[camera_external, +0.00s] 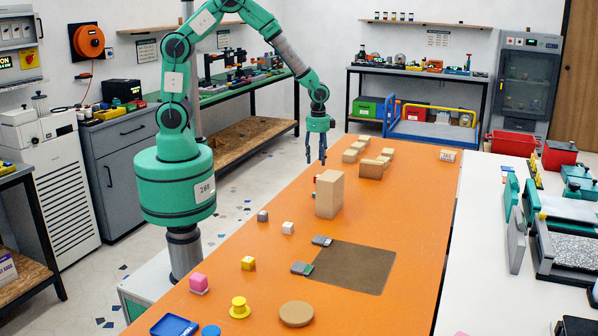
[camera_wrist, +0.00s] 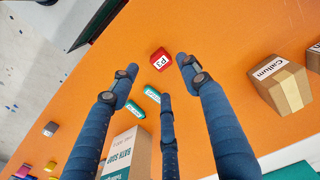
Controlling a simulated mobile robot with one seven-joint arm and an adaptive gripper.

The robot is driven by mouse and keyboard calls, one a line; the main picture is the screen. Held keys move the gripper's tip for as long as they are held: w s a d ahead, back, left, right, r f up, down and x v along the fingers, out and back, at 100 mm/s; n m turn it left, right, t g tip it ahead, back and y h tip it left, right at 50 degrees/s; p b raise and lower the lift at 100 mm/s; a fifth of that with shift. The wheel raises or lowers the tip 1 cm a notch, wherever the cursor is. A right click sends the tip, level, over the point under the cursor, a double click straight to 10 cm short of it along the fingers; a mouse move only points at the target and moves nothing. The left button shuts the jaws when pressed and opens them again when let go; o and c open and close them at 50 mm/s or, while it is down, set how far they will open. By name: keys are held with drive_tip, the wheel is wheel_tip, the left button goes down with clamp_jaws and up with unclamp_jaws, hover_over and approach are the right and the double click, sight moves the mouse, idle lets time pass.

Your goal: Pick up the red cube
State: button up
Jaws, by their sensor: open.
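The red cube (camera_wrist: 161,59) lies on the orange table in the wrist view, with a white label on one face. It shows between the tips of my gripper's blue fingers, clear of them as far as I can tell. My gripper (camera_external: 316,158) is open and empty, pointing down above the table behind the tall cardboard box (camera_external: 329,194). In the wrist view my gripper (camera_wrist: 158,75) has its fingers spread. In the external view the cube is mostly hidden by the tall box, and I cannot make it out clearly.
Two teal labelled pieces (camera_wrist: 137,109) lie near the cube. The tall box also shows in the wrist view (camera_wrist: 122,155). A box marked Callum (camera_wrist: 268,94) stands to the right. Several small cardboard boxes (camera_external: 371,169) stand further back. Small cubes (camera_external: 288,228) and a brown mat (camera_external: 350,268) lie nearer.

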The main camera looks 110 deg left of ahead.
sight(317, 176)
drive_tip(key=shift+f, duration=1.25)
drive_tip(key=shift+f+b, duration=1)
drive_tip(key=shift+f, duration=1.6)
drive_tip(key=c, duration=0.8)
